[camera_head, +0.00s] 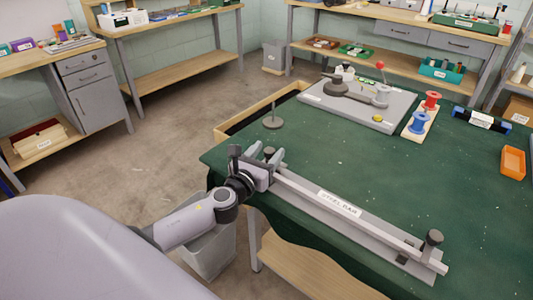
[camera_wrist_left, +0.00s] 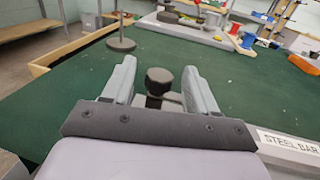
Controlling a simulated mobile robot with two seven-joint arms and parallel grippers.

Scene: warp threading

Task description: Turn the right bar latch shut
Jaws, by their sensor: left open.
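The steel bar (camera_head: 340,204) lies along the near edge of the green table, with a white label reading STEEL BAR. The right bar latch (camera_head: 432,238) is a dark knob on an upright post at the bar's right end. A second dark latch knob (camera_head: 269,152) stands at the bar's left end. My left gripper (camera_head: 252,158) is open at that left end. In the left wrist view the left knob (camera_wrist_left: 158,78) shows between the two fingers (camera_wrist_left: 158,86); I cannot tell whether they touch it. The right latch is outside the left wrist view. My right gripper is not in view.
A grey plate (camera_head: 355,108) with a dark lever and a red-tipped handle sits at the back. Red and blue spools (camera_head: 418,122) stand beside it. A thin stand (camera_head: 272,122) is near the left corner. An orange bin (camera_head: 513,162) is at the right. The middle is clear.

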